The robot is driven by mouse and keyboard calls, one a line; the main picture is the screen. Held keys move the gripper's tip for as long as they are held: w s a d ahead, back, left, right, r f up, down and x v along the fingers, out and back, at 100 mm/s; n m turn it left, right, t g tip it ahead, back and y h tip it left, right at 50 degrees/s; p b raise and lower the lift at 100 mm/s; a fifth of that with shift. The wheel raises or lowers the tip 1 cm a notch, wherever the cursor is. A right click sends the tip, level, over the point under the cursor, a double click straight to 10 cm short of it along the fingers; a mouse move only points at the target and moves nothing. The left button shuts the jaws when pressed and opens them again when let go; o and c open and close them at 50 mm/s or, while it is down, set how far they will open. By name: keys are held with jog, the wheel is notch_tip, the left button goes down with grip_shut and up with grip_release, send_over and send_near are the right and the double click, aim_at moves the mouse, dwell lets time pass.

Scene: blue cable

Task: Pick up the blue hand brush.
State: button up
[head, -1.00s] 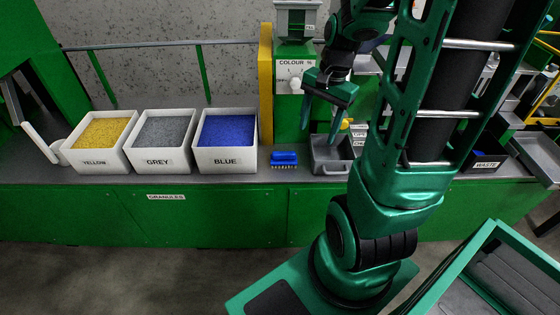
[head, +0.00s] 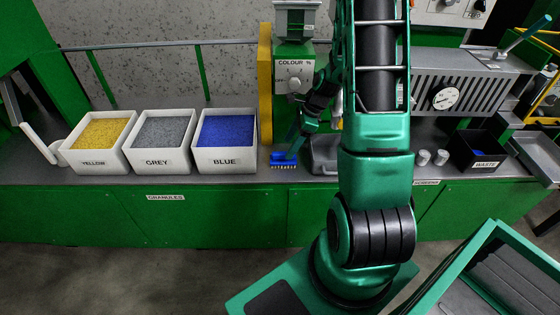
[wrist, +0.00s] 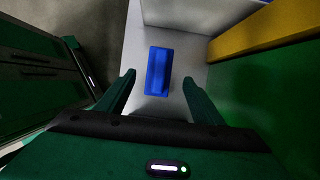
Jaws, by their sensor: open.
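The blue hand brush (head: 283,160) lies bristles down on the grey bench, between the blue granule bin and a grey scoop-like tray. In the wrist view the brush (wrist: 158,71) shows from above as a blue block. My gripper (wrist: 159,80) is open, one finger on each side of the brush's near end, with a gap on both sides. In the head view my gripper (head: 293,150) is at the right end of the brush, partly covering it. I cannot tell how far the fingertips are above the bench.
White bins of yellow (head: 101,133), grey (head: 164,133) and blue granules (head: 227,131) stand left of the brush. A grey tray (head: 324,155) stands close on its right. A black waste bin (head: 480,150) is farther right.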

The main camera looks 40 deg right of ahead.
aim_at(285, 152)
jog(key=shift+x, duration=3.4)
jog(key=c, duration=1.3)
jog(key=shift+r, duration=0.1)
